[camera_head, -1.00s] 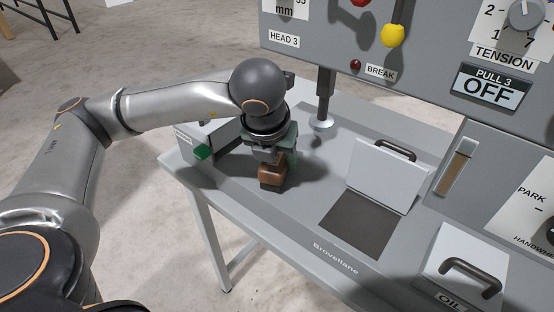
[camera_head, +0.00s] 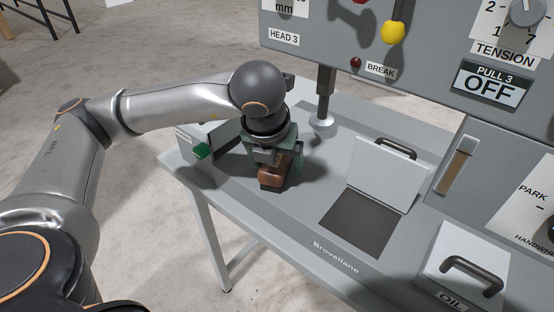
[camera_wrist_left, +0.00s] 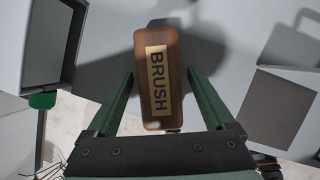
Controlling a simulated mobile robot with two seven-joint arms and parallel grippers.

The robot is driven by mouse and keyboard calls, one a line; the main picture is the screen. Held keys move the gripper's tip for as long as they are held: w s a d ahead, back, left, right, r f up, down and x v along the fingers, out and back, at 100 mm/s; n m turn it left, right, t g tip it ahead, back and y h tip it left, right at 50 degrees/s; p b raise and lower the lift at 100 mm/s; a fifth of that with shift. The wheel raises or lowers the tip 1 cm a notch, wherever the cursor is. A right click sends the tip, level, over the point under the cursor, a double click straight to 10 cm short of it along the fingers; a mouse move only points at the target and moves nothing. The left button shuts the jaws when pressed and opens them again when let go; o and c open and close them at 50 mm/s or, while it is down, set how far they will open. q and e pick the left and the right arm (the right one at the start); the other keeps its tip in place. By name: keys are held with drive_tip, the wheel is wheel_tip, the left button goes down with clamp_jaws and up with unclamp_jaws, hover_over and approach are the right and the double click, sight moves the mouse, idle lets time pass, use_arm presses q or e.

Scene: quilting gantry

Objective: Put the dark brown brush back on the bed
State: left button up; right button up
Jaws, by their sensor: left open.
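The brown brush (camera_head: 273,174) rests on the grey bed (camera_head: 225,180) of the machine, near its front left part, with its dark underside down. In the left wrist view the brush (camera_wrist_left: 158,100) shows its wooden top and a BRUSH label. My left gripper (camera_head: 279,162) is over the brush, pointing down. In the wrist view its two green fingers (camera_wrist_left: 160,75) stand apart on either side of the brush, with a gap on each side. The gripper is open. My right gripper is not in view.
A grey box with a green tab (camera_head: 202,151) stands left of the brush. A presser rod with a round foot (camera_head: 322,121) hangs behind it. A raised lid with a handle (camera_head: 383,178) stands over a dark opening (camera_head: 360,224) to the right. An OIL box (camera_head: 460,262) is front right.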

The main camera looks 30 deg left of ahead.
use_arm(q)
drive_tip(key=shift+r+p, duration=0.3)
drive_tip(key=v, duration=1)
drive_tip(key=shift+r+p, duration=0.1)
drive_tip(key=shift+p, duration=0.25)
drive_tip(key=shift+v, duration=0.8)
drive_tip(key=shift+s+d, duration=0.1)
